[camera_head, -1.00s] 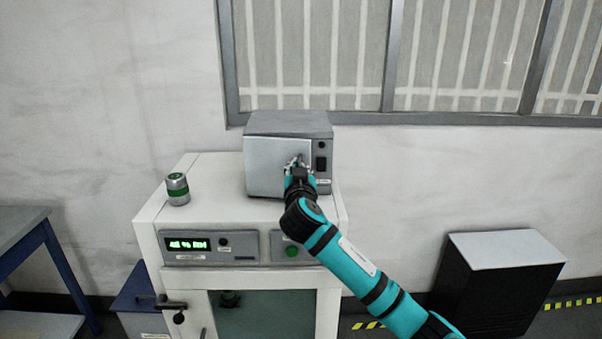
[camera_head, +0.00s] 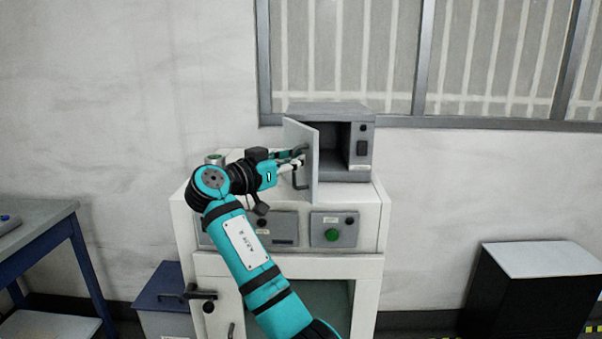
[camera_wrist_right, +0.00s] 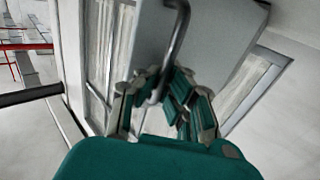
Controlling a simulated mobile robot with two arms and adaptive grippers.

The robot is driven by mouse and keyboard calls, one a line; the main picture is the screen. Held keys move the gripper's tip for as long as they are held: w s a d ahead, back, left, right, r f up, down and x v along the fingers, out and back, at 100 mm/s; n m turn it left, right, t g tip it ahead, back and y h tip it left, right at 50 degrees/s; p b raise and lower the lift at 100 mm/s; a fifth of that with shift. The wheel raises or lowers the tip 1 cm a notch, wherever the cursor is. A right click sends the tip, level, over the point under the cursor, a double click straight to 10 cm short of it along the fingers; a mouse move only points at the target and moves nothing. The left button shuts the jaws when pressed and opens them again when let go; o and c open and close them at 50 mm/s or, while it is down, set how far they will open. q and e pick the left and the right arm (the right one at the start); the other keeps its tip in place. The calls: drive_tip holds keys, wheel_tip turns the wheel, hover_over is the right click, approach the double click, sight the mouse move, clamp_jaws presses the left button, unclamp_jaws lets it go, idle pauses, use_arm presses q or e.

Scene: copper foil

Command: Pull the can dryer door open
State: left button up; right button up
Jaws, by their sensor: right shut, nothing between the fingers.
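The can dryer is the small grey box (camera_head: 330,108) on top of the white cabinet. Its door (camera_head: 298,133) is swung wide open toward me, and the dark inside (camera_head: 336,137) shows. My right gripper (camera_head: 300,157) is at the door's handle side and overlaps the handle (camera_head: 299,181). In the right wrist view the bent metal handle (camera_wrist_right: 180,32) runs from the door panel (camera_wrist_right: 222,35) down to my fingers (camera_wrist_right: 165,98). The gripper is shut without a grip on the handle; exact contact is unclear. My left gripper is not in view.
A blue table (camera_head: 40,230) stands left and a dark box (camera_head: 535,290) right.

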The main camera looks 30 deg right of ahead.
drive_tip(key=shift+o, duration=1)
drive_tip(key=shift+w+a, duration=0.1)
drive_tip(key=shift+a, duration=0.2)
drive_tip(key=shift+o, duration=2.2)
drive_tip(key=shift+s+d, duration=0.25)
drive_tip(key=shift+d, duration=0.3)
drive_tip(key=shift+w+a, duration=0.1)
drive_tip(key=shift+a, duration=0.35)
drive_tip(key=v, duration=1.1)
drive_tip(key=shift+s, duration=0.25)
drive_tip(key=shift+c, duration=0.2)
